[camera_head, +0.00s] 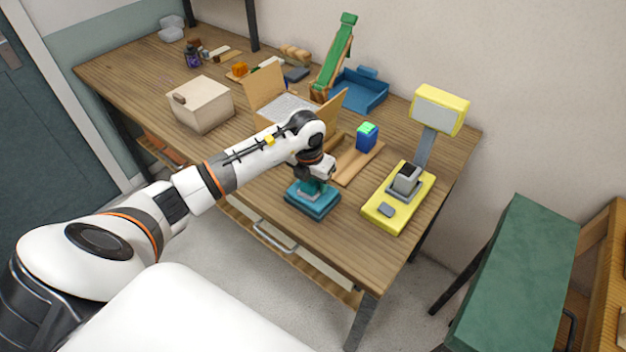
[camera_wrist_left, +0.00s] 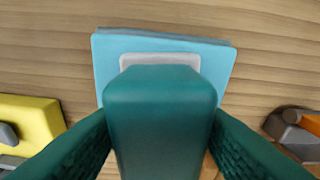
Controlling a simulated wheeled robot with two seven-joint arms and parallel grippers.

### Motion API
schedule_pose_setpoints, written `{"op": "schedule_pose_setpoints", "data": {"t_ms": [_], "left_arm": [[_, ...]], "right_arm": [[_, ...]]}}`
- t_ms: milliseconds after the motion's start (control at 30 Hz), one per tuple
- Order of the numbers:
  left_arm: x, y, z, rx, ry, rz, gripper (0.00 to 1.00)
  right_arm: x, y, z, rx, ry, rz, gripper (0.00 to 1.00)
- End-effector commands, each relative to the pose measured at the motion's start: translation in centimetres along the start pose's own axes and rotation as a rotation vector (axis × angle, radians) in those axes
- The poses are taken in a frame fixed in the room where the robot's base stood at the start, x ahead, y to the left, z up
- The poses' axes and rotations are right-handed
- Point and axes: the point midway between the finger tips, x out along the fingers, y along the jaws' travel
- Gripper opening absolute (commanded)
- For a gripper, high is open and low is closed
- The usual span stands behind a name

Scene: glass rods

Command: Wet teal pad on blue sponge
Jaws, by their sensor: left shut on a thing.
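My left gripper (camera_head: 313,183) points down near the table's front edge. It is shut on a dark teal block, the teal pad (camera_wrist_left: 160,125), which fills the middle of the left wrist view between the fingers. The blue sponge (camera_head: 308,204) lies flat on the table directly below; it also shows in the left wrist view (camera_wrist_left: 222,62), as a light blue slab with a grey piece (camera_wrist_left: 160,59) in its middle. The teal pad covers part of both. I cannot tell whether the pad touches the sponge. My right gripper is not in view.
A yellow scale-like device (camera_head: 382,221) with an upright display (camera_head: 438,111) stands right of the sponge. Behind are a blue block with a green top (camera_head: 367,138) on a wooden board (camera_head: 350,173), an open box (camera_head: 268,92), a blue tray (camera_head: 360,96) and a beige box (camera_head: 205,106).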

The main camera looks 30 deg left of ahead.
Motion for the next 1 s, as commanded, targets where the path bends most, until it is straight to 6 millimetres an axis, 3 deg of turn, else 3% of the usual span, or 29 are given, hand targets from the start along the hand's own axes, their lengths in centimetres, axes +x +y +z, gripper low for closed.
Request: {"op": "schedule_pose_setpoints", "data": {"t_ms": [1000], "left_arm": [[0.74, -0.01, 0.16, 0.0, -0.002, -0.001, 0.28]], "right_arm": [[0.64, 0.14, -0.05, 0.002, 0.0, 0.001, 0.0]]}}
